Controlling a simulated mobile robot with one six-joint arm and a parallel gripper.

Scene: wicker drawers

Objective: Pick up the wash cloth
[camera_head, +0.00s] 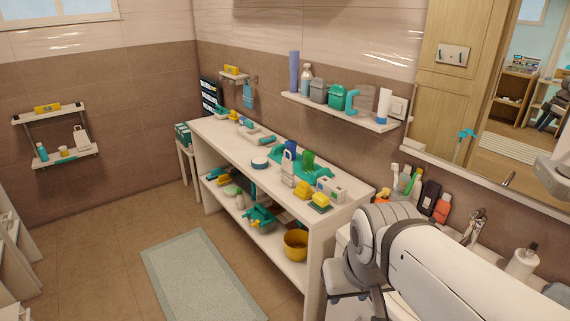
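I cannot pick out a wash cloth for certain among the many small items. Small yellow items (303,190) and a yellow-and-green item (320,201) lie near the right end of the long white table (222,146), too small to identify surely. My arm reaches in from the lower right, in front of the sink area. The grey end of my arm (346,282) points down beside the table's near right end, apart from the small items. Its fingers cannot be made out, so whether it is open or holds anything is not shown.
A yellow pot (295,243) and other items sit on the table's lower shelf. A wall shelf (335,111) holds bottles and bins. A pale mat (198,278) lies on the floor, which is clear left of the table. A tap (474,228) and soap bottle (522,262) are at right.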

